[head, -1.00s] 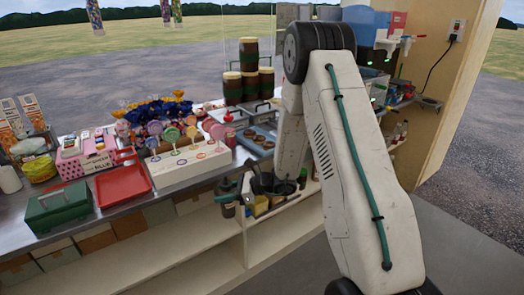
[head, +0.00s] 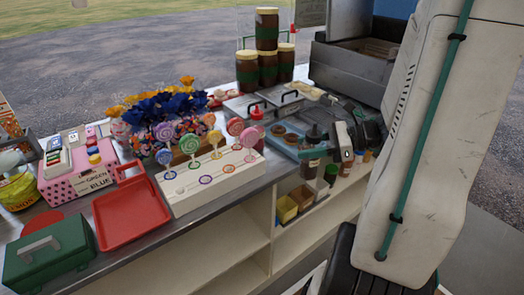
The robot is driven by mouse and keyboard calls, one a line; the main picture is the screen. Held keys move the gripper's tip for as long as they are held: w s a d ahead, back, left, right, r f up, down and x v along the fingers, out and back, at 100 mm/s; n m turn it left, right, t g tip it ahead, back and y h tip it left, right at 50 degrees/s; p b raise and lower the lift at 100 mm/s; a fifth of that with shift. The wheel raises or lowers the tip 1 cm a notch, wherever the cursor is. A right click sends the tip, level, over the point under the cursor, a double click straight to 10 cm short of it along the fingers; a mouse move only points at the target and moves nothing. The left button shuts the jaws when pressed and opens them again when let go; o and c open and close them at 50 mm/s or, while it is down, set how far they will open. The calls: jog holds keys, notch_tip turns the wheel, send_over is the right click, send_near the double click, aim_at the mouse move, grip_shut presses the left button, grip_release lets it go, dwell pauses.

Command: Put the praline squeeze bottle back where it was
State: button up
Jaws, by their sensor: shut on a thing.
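In the head view, my gripper (head: 328,140) is at the right end of the counter, in front of the sunken topping tray. It is small and partly hidden among dark parts of my arm. It appears shut on a dark brown squeeze bottle (head: 311,162) with a black top and a pale label, held about upright near the counter's front edge. The label is too small to read, so I cannot confirm that it is the praline one. Whether its base touches anything is unclear.
A red bottle (head: 257,136) stands by the lollipop stand (head: 212,177). Brown jars (head: 267,67) are stacked behind. A red tray (head: 131,212) and green box (head: 48,256) are left.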

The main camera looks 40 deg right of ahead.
jog(key=w+f, duration=0.2)
jog(key=w, duration=0.6)
jog(key=w+f, duration=0.2)
jog(key=w, duration=0.6)
jog(key=shift+f, duration=0.35)
jog(key=shift+a+f, duration=0.1)
jog(key=shift+f, duration=0.1)
jog(key=o, duration=0.7)
jog(key=shift+c, duration=0.2)
jog(key=shift+o, duration=0.2)
jog(key=shift+r, duration=0.15)
